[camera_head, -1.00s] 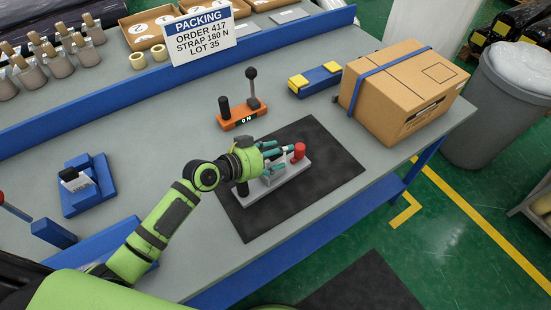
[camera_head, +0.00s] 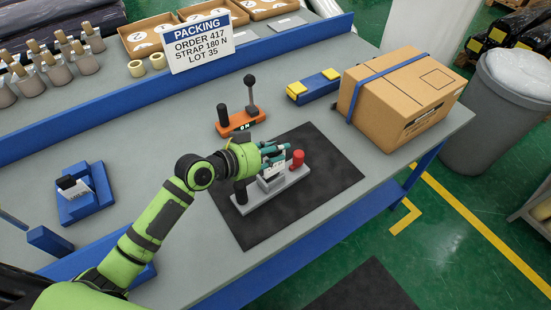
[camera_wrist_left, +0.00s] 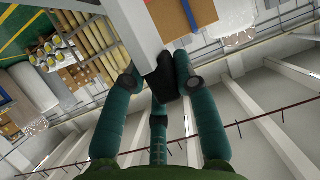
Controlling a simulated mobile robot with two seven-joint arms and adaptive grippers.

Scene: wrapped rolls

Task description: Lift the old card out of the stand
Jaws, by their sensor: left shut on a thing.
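My left gripper (camera_head: 281,155) is over the grey stand (camera_head: 292,180), with its green fingers shut on the old card (camera_head: 273,169). The card shows a white face below the fingers. In the left wrist view a dark piece (camera_wrist_left: 165,80), seemingly the card's top, sits between the fingertips. The card is upright above the middle of the stand; I cannot tell whether its lower edge is still in the slot. The stand has a red knob (camera_head: 297,158) and a black knob (camera_head: 240,191). My right gripper is not in view.
The stand lies on a dark mat (camera_head: 325,185). An orange device (camera_head: 240,124) with levers is behind it. A strapped carton (camera_head: 405,98) is at the right. A blue holder (camera_head: 84,203) with another black-topped card (camera_head: 70,187) is at the left.

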